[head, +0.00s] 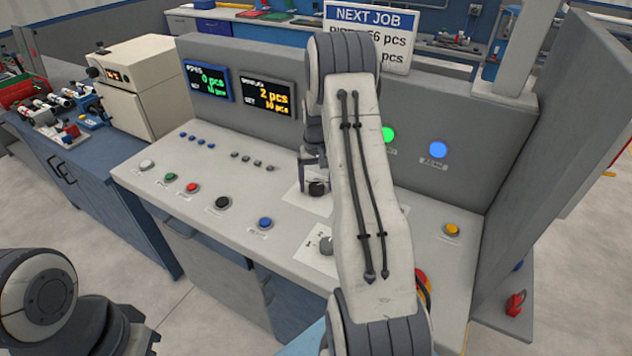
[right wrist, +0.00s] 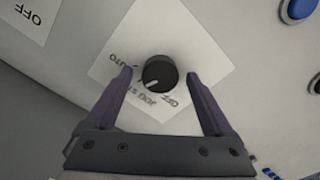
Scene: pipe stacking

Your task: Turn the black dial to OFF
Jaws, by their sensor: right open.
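The black dial (right wrist: 160,74) sits on a white label plate (right wrist: 150,30) in the right wrist view. Its white pointer mark points to the lower left of that picture, away from the OFF print at the lower right; the other labels are hard to read. In the head view the dial (head: 317,189) is on the console, partly behind my right arm. My right gripper (right wrist: 158,76) is open, with one finger on each side of the dial and gaps between. In the head view it (head: 312,178) is mostly hidden by my arm. My left gripper is not seen, only my left arm.
The console (head: 150,185) carries several push buttons, including a blue one (head: 265,223) and a yellow one (head: 452,229). A grey knob (head: 326,244) on another white plate is beside my right arm. Screens (head: 268,92) and a side wall (head: 560,130) bound the console.

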